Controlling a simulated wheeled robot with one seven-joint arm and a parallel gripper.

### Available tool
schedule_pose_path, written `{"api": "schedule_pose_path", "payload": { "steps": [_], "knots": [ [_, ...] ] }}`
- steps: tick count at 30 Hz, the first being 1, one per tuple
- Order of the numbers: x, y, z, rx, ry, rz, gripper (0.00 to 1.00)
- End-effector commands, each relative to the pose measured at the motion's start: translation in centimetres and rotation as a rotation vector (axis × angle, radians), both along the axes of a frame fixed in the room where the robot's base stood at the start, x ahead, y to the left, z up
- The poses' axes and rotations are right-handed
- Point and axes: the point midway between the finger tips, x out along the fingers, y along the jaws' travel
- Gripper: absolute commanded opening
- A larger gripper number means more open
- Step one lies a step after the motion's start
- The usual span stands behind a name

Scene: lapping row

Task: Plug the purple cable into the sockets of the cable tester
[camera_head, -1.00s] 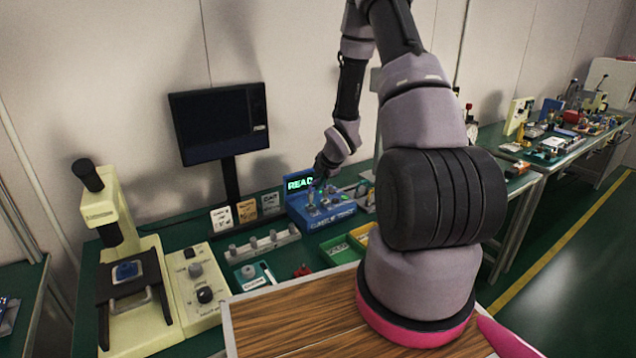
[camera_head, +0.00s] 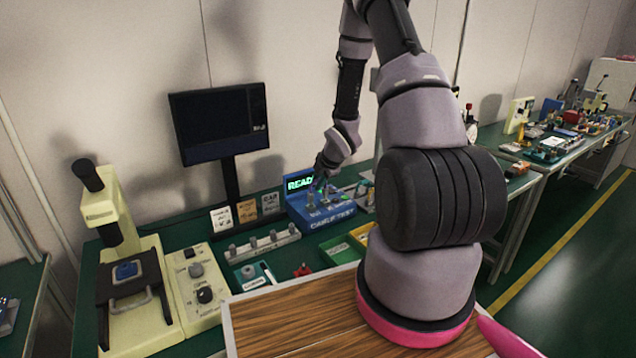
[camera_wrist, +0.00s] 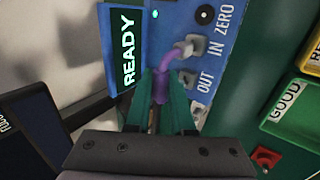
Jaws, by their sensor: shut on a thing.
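The blue cable tester (camera_head: 334,220) stands on the green bench, its screen showing READY; its panel (camera_wrist: 210,62) fills the upper middle of the wrist view, with IN, OUT and ZERO labels. My gripper (camera_wrist: 160,88) is shut on the purple cable (camera_wrist: 161,80), its green fingers on either side. The cable curves up from the fingers to a grey plug (camera_wrist: 184,49) at the IN socket; how deep it sits I cannot tell. A grey socket (camera_wrist: 188,79) near OUT is beside the right finger. The cable's other end is hidden. In the head view my gripper (camera_head: 322,172) is over the tester.
A green tray marked GOOD (camera_wrist: 284,108) and a red part (camera_wrist: 265,158) lie right of the tester in the wrist view. A monitor (camera_head: 218,125), label cards (camera_head: 246,211) and a rail with knobs (camera_head: 262,243) stand left of the tester.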

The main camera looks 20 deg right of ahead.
Motion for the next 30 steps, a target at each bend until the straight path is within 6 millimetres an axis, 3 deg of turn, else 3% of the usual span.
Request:
{"api": "schedule_pose_path", "payload": {
  "steps": [28,29,30],
  "knots": [
    [0.0,0.0,-2.2,0.0,0.0,0.0,0.0],
    [0.0,0.0,-2.3,0.0,0.0,0.0,0.25],
    [0.0,0.0,-2.2,0.0,-0.001,0.0,0.4]
  ]
}}
